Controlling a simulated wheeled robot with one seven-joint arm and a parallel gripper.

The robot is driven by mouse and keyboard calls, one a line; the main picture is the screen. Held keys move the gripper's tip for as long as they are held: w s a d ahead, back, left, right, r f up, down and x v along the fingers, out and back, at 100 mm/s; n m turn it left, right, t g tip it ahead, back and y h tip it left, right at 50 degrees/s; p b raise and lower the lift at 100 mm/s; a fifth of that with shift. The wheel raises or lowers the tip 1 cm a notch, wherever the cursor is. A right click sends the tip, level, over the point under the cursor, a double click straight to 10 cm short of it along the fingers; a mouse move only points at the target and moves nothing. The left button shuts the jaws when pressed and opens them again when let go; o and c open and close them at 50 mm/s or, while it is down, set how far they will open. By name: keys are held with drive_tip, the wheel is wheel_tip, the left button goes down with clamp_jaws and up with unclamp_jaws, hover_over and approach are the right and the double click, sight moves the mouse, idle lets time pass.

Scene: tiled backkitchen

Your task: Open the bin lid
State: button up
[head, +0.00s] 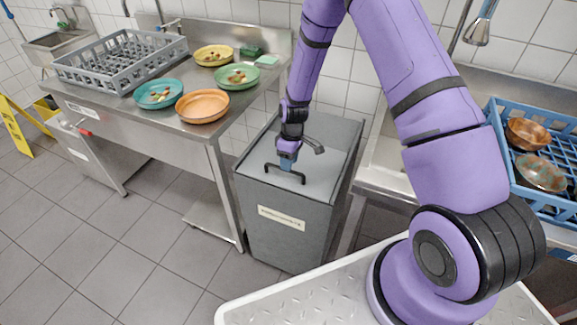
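The bin (285,235) is a grey box with a pale label on its front, standing on the floor between the steel table and the sink unit. Its grey lid (335,165) is shut and lies flat on top. A dark grey curved handle (316,147) shows on the lid just right of my wrist; the rest of it is hidden behind the wrist. My gripper (285,179) points down over the front part of the lid, its two black fingers spread apart with nothing seen between them. I cannot tell whether the fingertips touch the lid.
A steel table (165,122) at left holds a grey dish rack (120,62), a teal plate (158,94), an orange plate (203,106), a green plate (237,78) and a yellow plate (213,56). A blue crate (505,120) with bowls stands at right. Tiled floor is free in front-left.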

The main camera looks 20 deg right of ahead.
drive_tip(key=shift+s+a+f, duration=0.1)
drive_tip(key=shift+a+f, duration=0.05)
drive_tip(key=shift+f, duration=0.95)
clamp_jaws()
hover_over(308, 145)
unclamp_jaws()
wheel_tip(308, 145, up, 11)
drive_tip(key=w+d, duration=0.1)
drive_tip(key=shift+w+d+f, duration=0.15)
drive_tip(key=shift+w+d, duration=0.1)
drive_tip(key=shift+w, duration=0.1)
idle(0.5)
